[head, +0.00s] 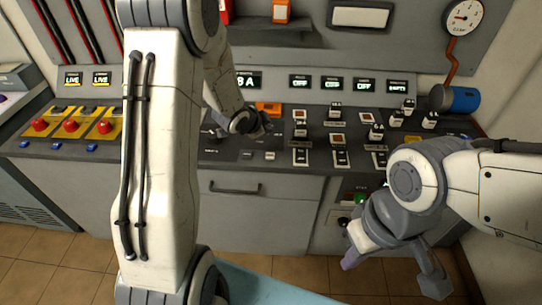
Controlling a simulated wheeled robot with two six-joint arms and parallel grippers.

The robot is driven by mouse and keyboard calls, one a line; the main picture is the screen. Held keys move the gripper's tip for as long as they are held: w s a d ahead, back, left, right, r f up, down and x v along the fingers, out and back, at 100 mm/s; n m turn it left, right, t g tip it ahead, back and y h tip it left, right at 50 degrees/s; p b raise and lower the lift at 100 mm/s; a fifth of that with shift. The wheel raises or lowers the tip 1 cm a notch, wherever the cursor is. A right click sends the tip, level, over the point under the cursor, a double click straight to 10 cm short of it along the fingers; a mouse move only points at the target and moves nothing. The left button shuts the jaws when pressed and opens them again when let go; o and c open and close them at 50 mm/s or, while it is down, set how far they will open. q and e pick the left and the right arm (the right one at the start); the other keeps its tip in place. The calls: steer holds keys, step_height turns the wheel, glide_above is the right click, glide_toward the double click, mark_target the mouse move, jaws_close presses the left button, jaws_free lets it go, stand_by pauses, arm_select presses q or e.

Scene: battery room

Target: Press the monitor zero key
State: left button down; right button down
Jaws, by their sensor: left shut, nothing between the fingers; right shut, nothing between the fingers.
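A grey control console spans the view, with a lit display reading "8 A" (248,81) at its middle, partly behind my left arm. Two small light keys, a left one (246,155) and a right one (270,155), sit on the console top below it. Their labels are too small to read, so I cannot tell which key is the monitor zero key. My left gripper (243,128) is shut and empty, low over the console just beyond these keys; its fingertips are hard to make out. My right gripper (352,258) is shut and empty, in front of the console's lower right front.
Red emergency buttons (71,126) on yellow plates stand at the left. Several switches (335,112) and displays reading "OFF" (332,84) fill the right. An orange block (268,108) sits behind my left gripper. A blue cylinder (461,99) and gauge (463,17) are at the far right.

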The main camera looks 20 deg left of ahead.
mark_target(267, 157)
arm_select(q)
steer(key=shift+f, duration=0.15)
step_height(267, 157, down, 8)
steer(key=b, duration=0.8)
steer(key=shift+f, duration=0.25)
stand_by(1.4)
steer(key=shift+f+b, duration=0.4)
steer(key=shift+s+f+b, duration=0.1)
steer(key=shift+f+b, duration=0.3)
steer(key=shift+f, duration=0.05)
stand_by(0.5)
stand_by(0.3)
steer(key=shift+r+p, duration=0.75)
steer(key=shift+r, duration=0.1)
